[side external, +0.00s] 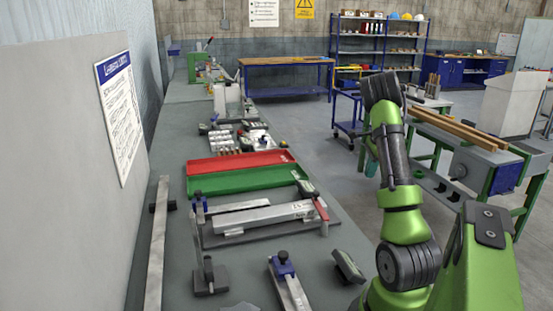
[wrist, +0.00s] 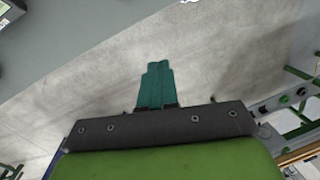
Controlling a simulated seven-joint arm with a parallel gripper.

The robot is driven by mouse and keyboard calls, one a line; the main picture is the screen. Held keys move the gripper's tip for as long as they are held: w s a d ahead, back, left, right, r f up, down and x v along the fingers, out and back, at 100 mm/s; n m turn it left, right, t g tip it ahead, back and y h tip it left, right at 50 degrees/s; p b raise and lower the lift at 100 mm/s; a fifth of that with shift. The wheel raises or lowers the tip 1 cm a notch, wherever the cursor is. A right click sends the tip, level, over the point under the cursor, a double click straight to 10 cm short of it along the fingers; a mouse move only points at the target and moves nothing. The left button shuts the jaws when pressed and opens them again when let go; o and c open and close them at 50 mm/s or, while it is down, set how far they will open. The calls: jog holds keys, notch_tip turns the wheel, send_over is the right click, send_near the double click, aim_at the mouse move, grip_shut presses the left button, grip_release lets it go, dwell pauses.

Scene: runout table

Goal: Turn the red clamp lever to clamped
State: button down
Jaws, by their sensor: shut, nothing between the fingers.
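The red clamp lever (side external: 321,208) is at the right end of a grey metal fixture (side external: 262,215) on the workbench, near the bench's right edge. It slants down toward the front right; its lower end looks whitish. My gripper (side external: 371,168) hangs in the air to the right of the bench, over the floor, well apart from the lever. Its teal fingers also show in the wrist view (wrist: 157,70), pressed together with nothing between them. The lever cannot be made out in the wrist view.
A green tray (side external: 245,180) and a red tray (side external: 236,162) lie behind the fixture. A blue-topped clamp (side external: 284,268) and a dark block (side external: 348,266) lie in front. A long metal bar (side external: 157,245) runs along the left. A green-framed machine with wooden beams (side external: 460,128) stands at right.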

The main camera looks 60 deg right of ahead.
jog(key=w+a+r+t+y, duration=0.2)
jog(key=w+r, duration=0.1)
jog(key=w, duration=0.2)
jog(key=m, duration=0.1)
send_near(320, 205)
jog(key=shift+y, duration=0.4)
jog(key=shift+w+d+f, duration=0.4)
jog(key=shift+d+f, duration=0.1)
jog(key=shift+f, duration=0.15)
jog(key=shift+w+d+f, duration=0.35)
jog(key=shift+d+f, duration=0.1)
jog(key=shift+f, duration=0.2)
jog(key=shift+w+d+f, duration=0.4)
jog(key=shift+d+f, duration=0.1)
jog(key=shift+f, duration=0.15)
jog(key=shift+w+a+n, duration=0.35)
jog(key=shift+w+n, duration=0.15)
jog(key=shift+w, duration=0.25)
jog(key=shift+s, duration=0.15)
